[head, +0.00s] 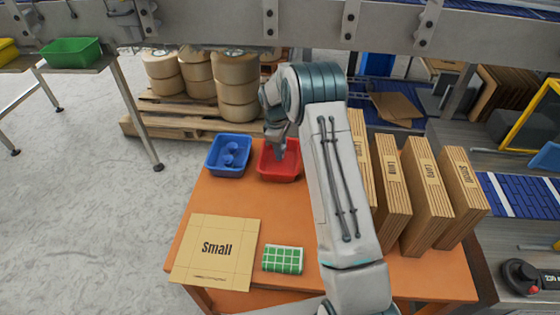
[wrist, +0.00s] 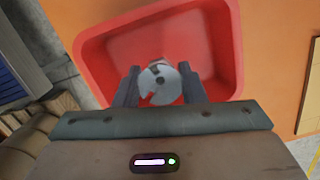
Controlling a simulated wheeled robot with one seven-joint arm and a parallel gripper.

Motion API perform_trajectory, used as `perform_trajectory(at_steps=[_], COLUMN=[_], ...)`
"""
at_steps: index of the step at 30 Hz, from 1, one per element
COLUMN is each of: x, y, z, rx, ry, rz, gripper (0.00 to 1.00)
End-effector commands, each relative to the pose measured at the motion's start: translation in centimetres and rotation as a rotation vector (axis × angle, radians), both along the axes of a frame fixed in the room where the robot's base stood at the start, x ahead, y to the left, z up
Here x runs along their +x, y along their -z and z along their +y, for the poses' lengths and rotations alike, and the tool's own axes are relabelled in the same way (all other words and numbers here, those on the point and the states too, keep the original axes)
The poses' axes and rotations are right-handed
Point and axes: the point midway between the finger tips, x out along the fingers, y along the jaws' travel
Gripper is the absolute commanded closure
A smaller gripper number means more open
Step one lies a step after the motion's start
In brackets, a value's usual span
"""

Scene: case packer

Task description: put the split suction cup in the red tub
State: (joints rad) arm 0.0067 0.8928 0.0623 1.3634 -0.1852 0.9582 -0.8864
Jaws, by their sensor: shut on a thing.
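The red tub (head: 278,172) stands on the orange table, beside the blue tub, and is partly hidden by my arm in the head view. In the wrist view the red tub (wrist: 225,45) fills the space beyond my fingers. My gripper (wrist: 158,85) is shut on a pale grey round suction cup (wrist: 161,88) with a dark centre hole and a notch at its edge. The cup appears over the red tub's opening; its height above the floor of the tub is unclear.
The blue tub (head: 228,155) holds blue round pieces, just left of the red tub. A flat "Small" carton (head: 217,250) and a green gridded block (head: 283,259) lie at the front. Several upright cardboard packs (head: 425,190) stand right of my arm. A conveyor frame (head: 300,22) crosses above.

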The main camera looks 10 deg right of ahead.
Motion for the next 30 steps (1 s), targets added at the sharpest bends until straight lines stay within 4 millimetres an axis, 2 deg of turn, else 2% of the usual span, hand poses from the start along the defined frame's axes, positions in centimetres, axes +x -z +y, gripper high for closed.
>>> perform_trajectory(at_steps=[5,11,23,24,25,26,30], x=[-0.2,-0.2,-0.1,-0.1,-0.1,-0.1,-0.1], y=[1.3,4.2,4.6,4.5,4.5,4.5,4.5], z=[0.4,0.5,0.5,0.5,0.5,0.5,0.4], rx=[0.000,0.000,0.000,0.000,0.000,0.000,0.000], ry=[0.000,-0.001,-0.001,-0.001,-0.001,-0.001,-0.001], rz=[0.001,0.001,0.000,0.000,0.000,0.000,0.000], gripper=[0.85,0.85,0.85,0.55,0.46,0.41,0.41])
